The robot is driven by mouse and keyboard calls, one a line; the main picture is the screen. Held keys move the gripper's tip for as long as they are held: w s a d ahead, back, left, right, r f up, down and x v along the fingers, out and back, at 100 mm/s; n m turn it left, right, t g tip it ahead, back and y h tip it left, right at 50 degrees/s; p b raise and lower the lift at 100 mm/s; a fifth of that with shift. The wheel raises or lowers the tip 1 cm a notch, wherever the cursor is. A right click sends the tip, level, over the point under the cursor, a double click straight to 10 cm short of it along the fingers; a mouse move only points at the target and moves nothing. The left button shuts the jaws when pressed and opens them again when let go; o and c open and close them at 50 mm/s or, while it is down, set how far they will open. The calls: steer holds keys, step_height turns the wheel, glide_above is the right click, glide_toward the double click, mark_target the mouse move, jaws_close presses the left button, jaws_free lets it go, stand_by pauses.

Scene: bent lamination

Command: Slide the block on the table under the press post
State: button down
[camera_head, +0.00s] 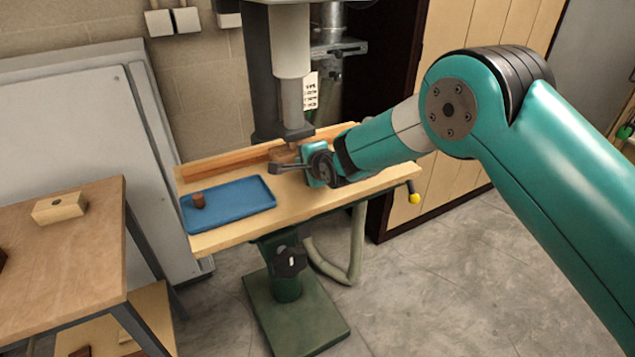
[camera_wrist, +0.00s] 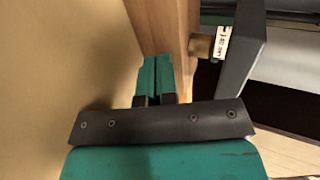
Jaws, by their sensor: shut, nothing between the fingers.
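My gripper is shut and empty, with its two teal fingers (camera_wrist: 155,62) together in the wrist view. In the head view the wrist hides the fingertips. A brown wooden block (camera_head: 283,154) sits on the drill-press table (camera_head: 232,231), around the foot of the press post (camera_head: 291,100), partly hidden by my wrist. I cannot tell whether it is fully under the post. In the wrist view the fingertips lie close in front of a brown wooden piece (camera_wrist: 160,25); I cannot tell whether this is the block or the fence, nor whether they touch.
A blue tray (camera_head: 245,209) with a small brown cylinder (camera_head: 198,201) lies on the table's left part. A wooden fence (camera_head: 222,163) runs along the back. A workbench (camera_head: 78,246) with a light wooden block (camera_head: 59,207) stands at the left. The table's front strip is clear.

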steer(key=shift+w+a+f, duration=0.1)
steer(key=shift+w, duration=0.05)
steer(key=shift+s+d+r, duration=0.2)
steer(key=shift+s+d, duration=0.15)
steer(key=shift+s, duration=0.15)
steer(key=shift+s+d+r+p, duration=0.1)
steer(key=shift+s+d+r, duration=0.05)
steer(key=shift+s+d, duration=0.8)
steer(key=shift+s+d+r+p, duration=0.1)
steer(key=shift+s+d, duration=0.4)
steer(key=shift+s, duration=0.7)
steer(key=shift+s+d+r+p, duration=0.1)
steer(key=shift+s+d+r, duration=0.05)
steer(key=shift+s+d, duration=0.8)
steer(key=shift+s+a, duration=0.15)
steer(key=shift+a, duration=0.05)
